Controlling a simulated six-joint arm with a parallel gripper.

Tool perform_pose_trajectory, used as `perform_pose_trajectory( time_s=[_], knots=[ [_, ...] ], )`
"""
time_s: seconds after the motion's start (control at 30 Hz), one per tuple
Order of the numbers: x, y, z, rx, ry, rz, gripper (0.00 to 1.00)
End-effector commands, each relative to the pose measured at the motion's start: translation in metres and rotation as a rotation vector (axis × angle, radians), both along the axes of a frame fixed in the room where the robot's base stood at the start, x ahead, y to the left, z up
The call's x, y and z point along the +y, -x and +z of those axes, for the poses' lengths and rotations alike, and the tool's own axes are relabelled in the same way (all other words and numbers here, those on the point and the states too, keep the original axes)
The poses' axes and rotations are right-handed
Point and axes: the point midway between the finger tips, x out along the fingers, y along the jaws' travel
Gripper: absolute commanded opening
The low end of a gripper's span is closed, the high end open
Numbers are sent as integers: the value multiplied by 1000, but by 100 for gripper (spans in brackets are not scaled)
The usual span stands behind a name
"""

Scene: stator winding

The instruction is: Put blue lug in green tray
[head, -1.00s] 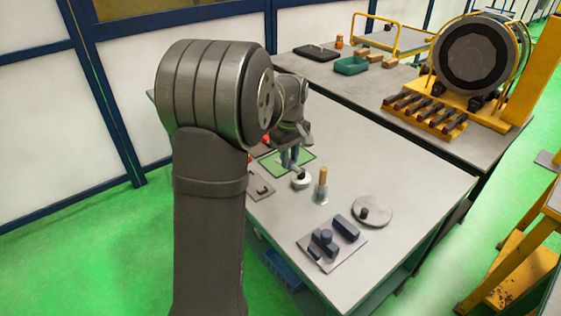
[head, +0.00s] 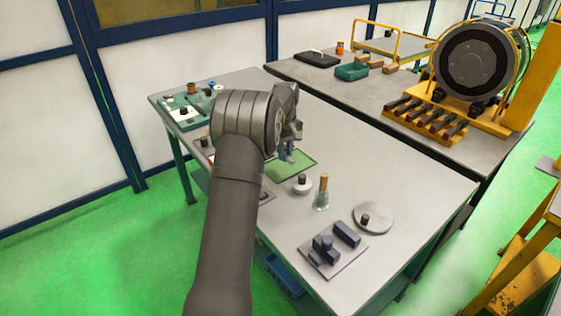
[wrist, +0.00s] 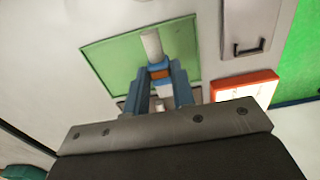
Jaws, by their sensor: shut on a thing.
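My gripper (wrist: 160,88) is shut on the blue lug (wrist: 159,66), a small piece with a blue band, an orange part and a pale cylinder at its end. In the wrist view it lies between the two blue-grey fingers. The shallow green tray (wrist: 105,62) is behind and below it in that view; I cannot tell whether the lug touches it. In the head view my gripper (head: 286,153) points down over the green tray (head: 301,163), and the lug is too small to make out there.
A red-edged box (wrist: 245,88) and a grey plate with a black handle (wrist: 250,28) lie beside the tray. A white round piece (head: 302,185), a wooden-handled tool (head: 323,190), a grey disc (head: 380,218) and dark blocks (head: 345,234) stand nearer.

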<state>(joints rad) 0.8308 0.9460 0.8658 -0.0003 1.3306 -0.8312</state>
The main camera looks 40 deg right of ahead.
Motion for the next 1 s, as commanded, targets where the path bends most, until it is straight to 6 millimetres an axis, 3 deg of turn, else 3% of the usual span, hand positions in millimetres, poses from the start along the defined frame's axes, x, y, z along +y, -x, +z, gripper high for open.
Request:
perform_pose_trajectory(
  time_s=[0.2,0.53,0.93,0.97,1.0],
  knots=[
    [5,-21,-13,-1,1,0,0],
    [5,-21,-51,1,0,-1,0],
    [5,-21,-57,0,1,-1,0],
    [5,-21,-57,0,1,-1,29],
    [5,-21,-56,0,1,-1,37]
  ],
)
